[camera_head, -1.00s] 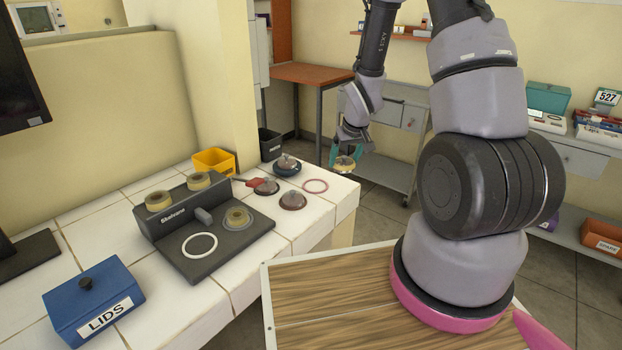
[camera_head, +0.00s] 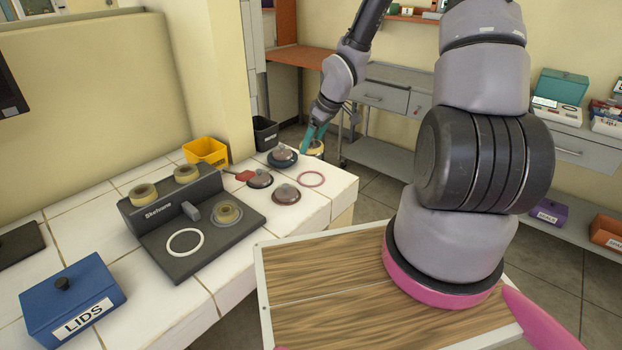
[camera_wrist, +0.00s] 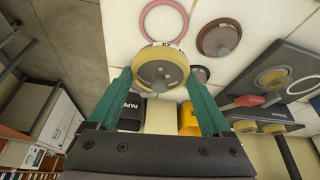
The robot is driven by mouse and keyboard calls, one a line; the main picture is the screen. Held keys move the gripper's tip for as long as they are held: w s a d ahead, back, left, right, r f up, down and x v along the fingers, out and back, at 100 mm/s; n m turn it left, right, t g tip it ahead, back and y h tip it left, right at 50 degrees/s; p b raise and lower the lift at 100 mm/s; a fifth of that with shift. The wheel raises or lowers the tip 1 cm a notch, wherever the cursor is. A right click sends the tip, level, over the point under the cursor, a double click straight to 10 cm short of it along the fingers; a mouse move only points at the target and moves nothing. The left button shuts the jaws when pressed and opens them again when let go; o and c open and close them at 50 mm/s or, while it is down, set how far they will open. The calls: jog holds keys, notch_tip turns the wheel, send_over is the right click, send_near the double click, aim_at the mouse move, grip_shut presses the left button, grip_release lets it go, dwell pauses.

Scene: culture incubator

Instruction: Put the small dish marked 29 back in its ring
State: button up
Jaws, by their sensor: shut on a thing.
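My gripper (camera_head: 313,143) is shut on a small round dish (camera_wrist: 160,70) with a tan rim and a domed, greyish-brown top. The dish also shows below the fingertips in the head view (camera_head: 316,149). An empty white ring (camera_head: 170,244) is on the dark device (camera_head: 185,265).
A red-handled tool (camera_head: 244,176) lies near. A blue LIDS box (camera_head: 72,300) and yellow bin (camera_head: 205,152) also stand here.

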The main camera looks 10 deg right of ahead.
aim_at(308, 178)
notch_tip(308, 178, down, 10)
jog(key=shift+a+r, duration=0.1)
dwell(0.4)
jog(key=o, duration=1.3)
jog(key=shift+o, duration=0.2)
